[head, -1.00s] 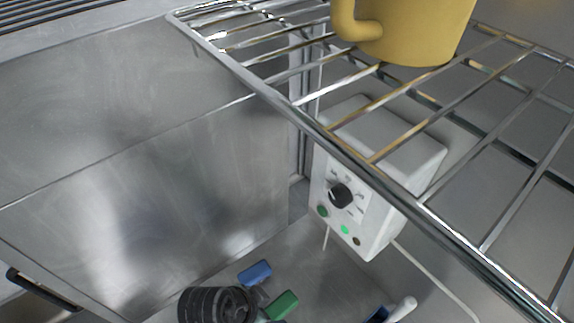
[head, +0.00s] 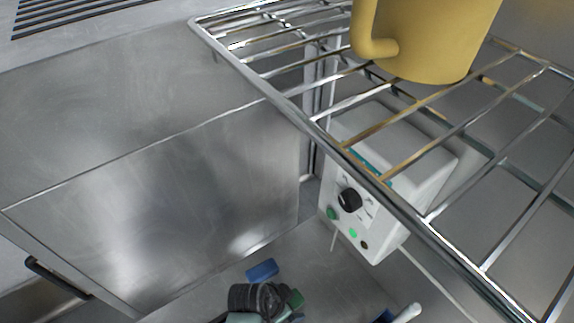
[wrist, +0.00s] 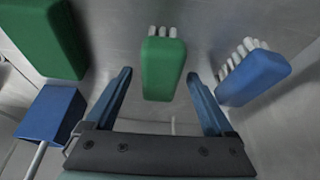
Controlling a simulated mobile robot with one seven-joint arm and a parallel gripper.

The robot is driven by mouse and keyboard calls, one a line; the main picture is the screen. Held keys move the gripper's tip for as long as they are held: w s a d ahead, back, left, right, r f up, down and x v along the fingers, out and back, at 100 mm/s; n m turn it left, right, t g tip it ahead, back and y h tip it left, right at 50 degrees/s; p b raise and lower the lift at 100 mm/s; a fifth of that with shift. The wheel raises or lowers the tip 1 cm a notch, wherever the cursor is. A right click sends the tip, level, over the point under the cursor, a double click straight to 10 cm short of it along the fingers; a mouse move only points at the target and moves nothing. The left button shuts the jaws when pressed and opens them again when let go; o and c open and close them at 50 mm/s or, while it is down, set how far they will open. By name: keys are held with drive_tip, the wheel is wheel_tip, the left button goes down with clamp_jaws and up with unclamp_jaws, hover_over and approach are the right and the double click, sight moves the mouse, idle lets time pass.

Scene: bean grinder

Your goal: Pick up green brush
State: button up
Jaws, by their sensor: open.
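In the wrist view the green brush (wrist: 162,68) has a green block body with pale bristles at its far end. It lies ahead of my gripper (wrist: 159,78), in line with the gap between the two blue fingers. The fingers are apart and empty; I cannot tell how far below them the brush is. In the head view only a small part of the green brush (head: 296,298) shows, beside and partly behind my dark wrist at the bottom edge; my fingertips are hidden there.
A blue brush (wrist: 252,78) lies close right of the green one. A larger green block (wrist: 45,38) and a blue block with a rod (wrist: 50,112) are at left. A wire shelf (head: 290,100) with a yellow mug (head: 440,40) hangs above, and a white control box (head: 385,185) stands below.

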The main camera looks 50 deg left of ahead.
clamp_jaws()
idle(0.5)
drive_tip(key=shift+r, duration=0.1)
wheel_tip(320, 180, up, 10)
drive_tip(key=shift+f+b, duration=0.1)
drive_tip(key=shift+b, duration=0.3)
